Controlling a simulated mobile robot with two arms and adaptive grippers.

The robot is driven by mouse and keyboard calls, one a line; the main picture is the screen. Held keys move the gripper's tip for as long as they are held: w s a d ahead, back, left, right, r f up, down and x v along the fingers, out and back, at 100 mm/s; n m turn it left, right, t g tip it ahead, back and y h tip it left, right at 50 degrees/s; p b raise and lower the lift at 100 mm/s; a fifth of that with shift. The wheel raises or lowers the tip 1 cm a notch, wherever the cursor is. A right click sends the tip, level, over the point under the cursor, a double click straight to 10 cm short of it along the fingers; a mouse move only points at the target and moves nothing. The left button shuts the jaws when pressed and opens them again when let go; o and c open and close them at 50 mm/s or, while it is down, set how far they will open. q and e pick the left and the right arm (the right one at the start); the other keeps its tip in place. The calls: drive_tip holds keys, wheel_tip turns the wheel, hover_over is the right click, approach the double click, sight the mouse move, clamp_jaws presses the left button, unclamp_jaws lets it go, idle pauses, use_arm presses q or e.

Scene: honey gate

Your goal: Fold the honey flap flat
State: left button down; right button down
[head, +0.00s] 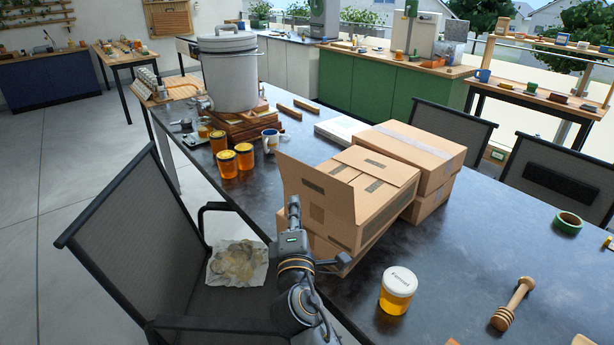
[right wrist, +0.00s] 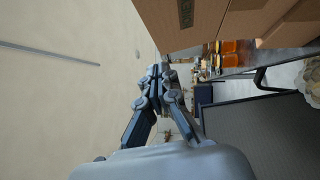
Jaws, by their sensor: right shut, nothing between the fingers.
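A cardboard box (head: 365,225) stands on the dark table, and it also shows at the top of the right wrist view (right wrist: 200,20). One of its flaps (head: 318,187) stands up steeply at the left end. Another flap (head: 378,163) lies closer to level over the top. My right gripper (head: 292,203) is shut and empty, at the left of the box, beside the lower left part of the raised flap. I cannot tell if it touches the cardboard. In the right wrist view the closed fingers (right wrist: 158,75) point past the box side. My left gripper is not in view.
Closed boxes (head: 425,150) are stacked behind. Honey jars (head: 227,163) and a mug (head: 270,141) stand left of the box. A white-lidded jar (head: 397,291), a wooden dipper (head: 513,304) and green tape (head: 568,222) lie right. A chair (head: 140,245) stands at the near left.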

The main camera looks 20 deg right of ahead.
sight(306, 169)
drive_tip(key=w+d, duration=0.1)
drive_tip(key=w, duration=0.1)
drive_tip(key=w+d+r+p, duration=0.1)
drive_tip(key=w, duration=0.1)
drive_tip(key=w+d+p, duration=0.1)
drive_tip(key=w+d, duration=0.1)
drive_tip(key=shift+w+r, duration=0.15)
drive_tip(key=shift+r, duration=0.05)
drive_tip(key=shift+w+d, duration=0.15)
drive_tip(key=shift+d, duration=0.15)
drive_tip(key=shift+w+d, duration=0.15)
